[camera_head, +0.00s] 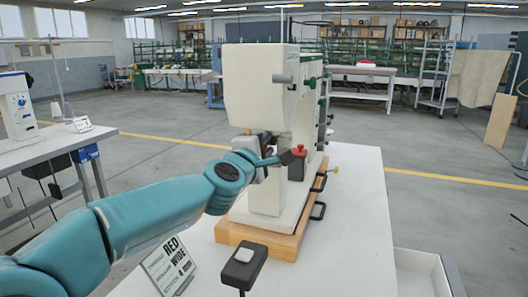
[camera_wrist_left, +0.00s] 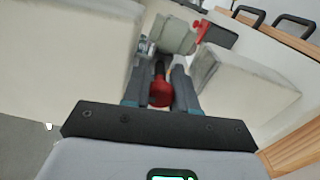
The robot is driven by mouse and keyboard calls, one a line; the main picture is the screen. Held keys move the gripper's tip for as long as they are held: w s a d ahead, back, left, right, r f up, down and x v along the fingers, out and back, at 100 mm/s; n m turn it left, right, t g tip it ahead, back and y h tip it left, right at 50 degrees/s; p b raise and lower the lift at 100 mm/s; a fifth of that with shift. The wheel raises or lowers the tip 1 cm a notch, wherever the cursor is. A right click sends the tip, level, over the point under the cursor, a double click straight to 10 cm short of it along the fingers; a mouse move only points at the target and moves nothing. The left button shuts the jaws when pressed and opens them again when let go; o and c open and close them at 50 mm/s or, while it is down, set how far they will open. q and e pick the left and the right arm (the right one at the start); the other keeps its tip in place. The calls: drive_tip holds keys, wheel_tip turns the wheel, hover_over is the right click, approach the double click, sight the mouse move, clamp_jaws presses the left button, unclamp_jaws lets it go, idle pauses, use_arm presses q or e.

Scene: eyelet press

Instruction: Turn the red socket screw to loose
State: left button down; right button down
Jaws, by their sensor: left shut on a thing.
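The eyelet press (camera_head: 262,90) is a cream machine standing on a wooden base (camera_head: 250,228) on the white table. My left gripper (camera_head: 276,160) reaches in from the left at the middle of the press. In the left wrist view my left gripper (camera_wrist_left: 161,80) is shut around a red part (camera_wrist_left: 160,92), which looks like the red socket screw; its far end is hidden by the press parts. The right gripper is not in view.
A sign reading RED WIDE (camera_head: 168,265) and a dark box with a pale button (camera_head: 243,266) stand in front of the press. Black handles (camera_head: 318,211) stick out on its right side. The table's right part (camera_head: 355,215) is clear.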

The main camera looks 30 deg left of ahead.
use_arm(q)
drive_tip(key=n+b, duration=0.1)
drive_tip(key=n, duration=0.2)
drive_tip(key=shift+n, duration=0.3)
drive_tip(key=shift+n+b, duration=0.5)
drive_tip(key=shift+n, duration=1)
drive_tip(key=c, duration=0.9)
unclamp_jaws()
